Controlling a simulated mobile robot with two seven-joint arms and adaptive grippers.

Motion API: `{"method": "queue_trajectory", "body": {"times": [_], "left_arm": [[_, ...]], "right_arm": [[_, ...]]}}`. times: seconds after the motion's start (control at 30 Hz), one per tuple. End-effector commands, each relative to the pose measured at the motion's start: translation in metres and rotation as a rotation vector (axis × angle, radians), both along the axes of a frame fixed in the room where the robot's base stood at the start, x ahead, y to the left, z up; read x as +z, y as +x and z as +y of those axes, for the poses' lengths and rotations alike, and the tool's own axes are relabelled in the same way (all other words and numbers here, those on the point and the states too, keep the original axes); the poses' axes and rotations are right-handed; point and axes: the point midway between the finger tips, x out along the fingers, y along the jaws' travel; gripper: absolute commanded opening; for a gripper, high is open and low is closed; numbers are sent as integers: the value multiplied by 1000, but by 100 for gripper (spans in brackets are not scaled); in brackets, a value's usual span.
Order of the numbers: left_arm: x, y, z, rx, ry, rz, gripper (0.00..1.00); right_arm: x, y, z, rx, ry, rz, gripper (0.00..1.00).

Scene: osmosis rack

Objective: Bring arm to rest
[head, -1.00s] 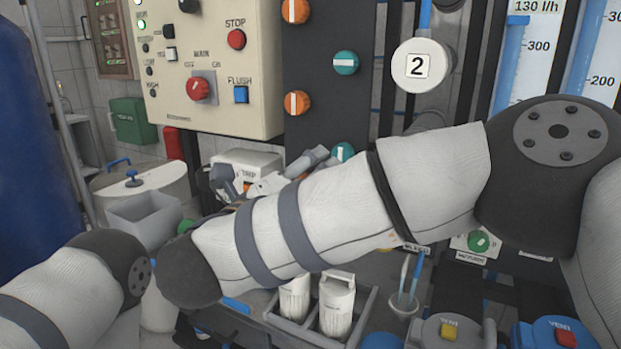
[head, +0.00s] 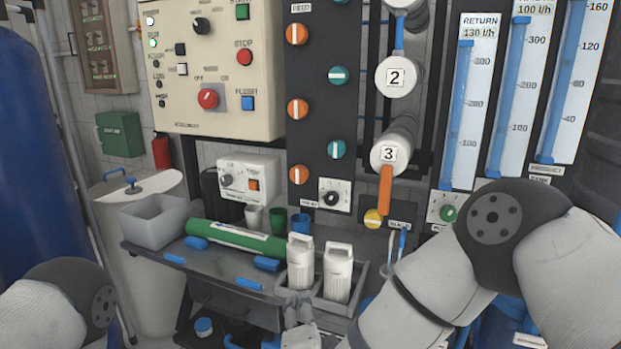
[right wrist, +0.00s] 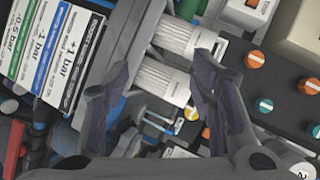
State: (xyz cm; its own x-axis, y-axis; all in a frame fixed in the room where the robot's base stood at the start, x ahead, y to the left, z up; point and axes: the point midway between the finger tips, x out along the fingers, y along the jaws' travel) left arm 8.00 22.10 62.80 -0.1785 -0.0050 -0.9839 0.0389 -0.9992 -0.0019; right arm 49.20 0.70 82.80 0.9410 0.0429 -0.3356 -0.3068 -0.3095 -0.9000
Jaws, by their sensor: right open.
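My right arm comes in from the right and bends down at its dark elbow. My right gripper (head: 299,330) shows only in part at the bottom edge of the head view, just in front of two white filter cartridges (head: 338,272). In the right wrist view, the right gripper (right wrist: 160,82) has its two fingers wide apart, with nothing held between them. The cartridges lie beyond the fingers there (right wrist: 160,80). Of my left arm only a white link and dark joint show at the lower left; its gripper is out of view.
The cartridges stand in a grey holder (head: 330,306) on a dark shelf with a green tube (head: 235,237) and a grey bin (head: 153,219). Behind are a control panel (head: 215,117), numbered white housings (head: 396,77) and flow meters (head: 465,110). A blue tank (head: 35,150) stands at left.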

Motion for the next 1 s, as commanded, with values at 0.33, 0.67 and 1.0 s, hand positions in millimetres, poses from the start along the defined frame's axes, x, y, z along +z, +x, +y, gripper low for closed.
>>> {"method": "queue_trajectory", "body": {"times": [0.33, 0.67, 1.0], "left_arm": [[1, -1, 0, 1, 1, 2, 51], [1, -1, 0, 1, 1, 2, 51], [1, -1, 0, 1, 1, 2, 51]], "right_arm": [[-200, -226, -140, 666, -599, 731, 51], [-202, -407, -229, 1101, -680, 1175, 51], [-200, -414, -231, 1120, -679, 1191, 51]]}}
